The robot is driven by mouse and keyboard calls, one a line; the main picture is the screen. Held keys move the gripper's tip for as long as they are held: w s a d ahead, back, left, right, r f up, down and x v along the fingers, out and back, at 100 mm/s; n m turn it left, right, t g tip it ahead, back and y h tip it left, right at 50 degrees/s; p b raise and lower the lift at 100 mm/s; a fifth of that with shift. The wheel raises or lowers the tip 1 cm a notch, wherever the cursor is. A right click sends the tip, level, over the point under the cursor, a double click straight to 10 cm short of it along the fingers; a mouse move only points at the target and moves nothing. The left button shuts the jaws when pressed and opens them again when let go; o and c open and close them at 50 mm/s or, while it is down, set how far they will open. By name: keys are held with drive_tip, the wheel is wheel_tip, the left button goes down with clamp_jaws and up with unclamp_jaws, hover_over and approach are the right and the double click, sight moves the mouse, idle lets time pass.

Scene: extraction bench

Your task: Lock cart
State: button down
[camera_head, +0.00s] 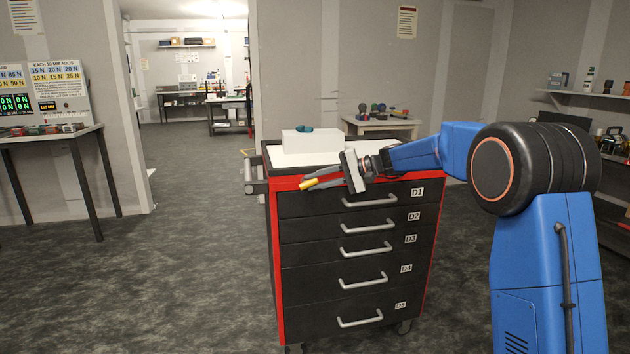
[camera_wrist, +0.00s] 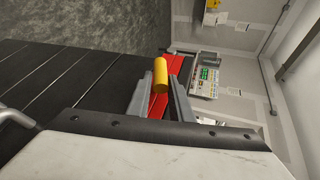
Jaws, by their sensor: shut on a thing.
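The cart (camera_head: 350,262) is a black drawer cabinet with a red frame and grey drawer handles. Its drawers are labelled D1 to D5 and look closed. My gripper (camera_head: 318,181) is at the upper left of the cart's front, near the top drawer. It is shut on a yellow cylinder (camera_head: 308,184), which points toward the left. In the wrist view the yellow cylinder (camera_wrist: 161,75) sits between the fingertips, with the red cart frame (camera_wrist: 175,68) behind it. I cannot tell whether the cylinder is attached to the cart. No lock or keyhole is clearly visible.
A white box (camera_head: 311,141) with a small teal thing on it stands on the cart top. A side handle (camera_head: 250,174) sticks out at the cart's left. A table (camera_head: 50,142) stands at the far left. The floor (camera_head: 160,270) left of the cart is clear.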

drive_tip(key=shift+f+m+y, duration=0.4)
drive_tip(key=shift+f+y, duration=0.05)
drive_tip(key=shift+y, duration=0.65)
drive_tip(key=shift+f+y, duration=0.15)
drive_tip(key=shift+y, duration=0.45)
drive_tip(key=c, duration=1.6)
unclamp_jaws()
drive_tip(key=shift+a, duration=0.1)
drive_tip(key=d, duration=0.5)
drive_tip(key=s+d, duration=0.1)
drive_tip(key=d, duration=0.5)
drive_tip(key=s+d+r, duration=0.1)
drive_tip(key=d, duration=0.5)
drive_tip(key=shift+d, duration=0.2)
